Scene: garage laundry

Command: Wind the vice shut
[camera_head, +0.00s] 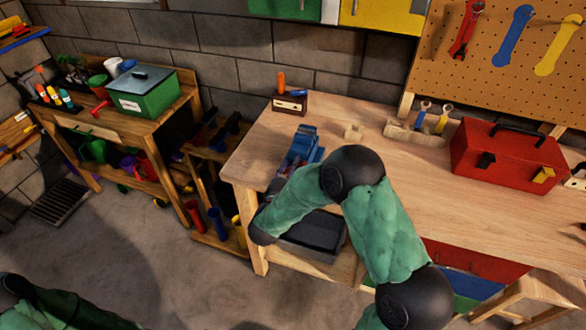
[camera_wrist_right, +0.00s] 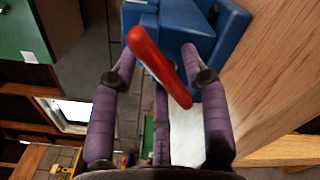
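The blue vice (camera_head: 303,146) is mounted at the left end of the wooden workbench. Its blue body also shows at the top of the right wrist view (camera_wrist_right: 185,22). Its red handle (camera_wrist_right: 158,65) lies slanted between the purple fingers of my right gripper (camera_wrist_right: 161,62). These fingers are spread apart, with visible gaps to the handle on both sides. In the head view, my right arm hides most of this gripper and the vice's front. Only part of my left arm shows at the lower left; its gripper is out of view.
The workbench (camera_head: 380,150) carries a small wooden box (camera_head: 290,103), a wooden tool holder (camera_head: 413,134) and a red toolbox (camera_head: 508,158). A dark tray (camera_head: 312,236) is below the bench top. A shelf with a green box (camera_head: 143,95) stands left.

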